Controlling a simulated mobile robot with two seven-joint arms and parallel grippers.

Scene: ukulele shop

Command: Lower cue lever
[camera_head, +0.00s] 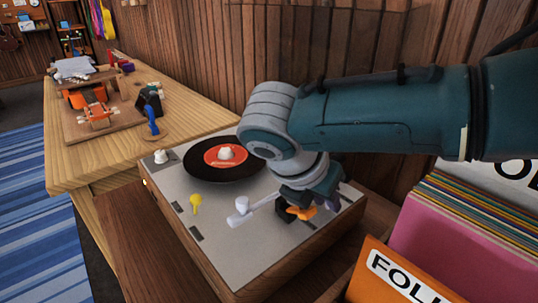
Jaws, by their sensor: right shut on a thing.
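A record player (225,250) with a grey top stands on a brown wooden surface. A black record with a red-orange label (213,157) lies on it. The white tonearm (258,208) runs from its headshell at the record player's front toward my right gripper. My right gripper (291,211) points down over the right part of the deck and is shut on a small orange piece (302,213), which looks like the cue lever. The fingers and wrist hide much of the lever and the tonearm's base. My left gripper is not in view.
Record sleeves (470,245) fill a crate at the right. A wooden bench (185,115) with tools stands behind, against a wood-panelled wall (215,50).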

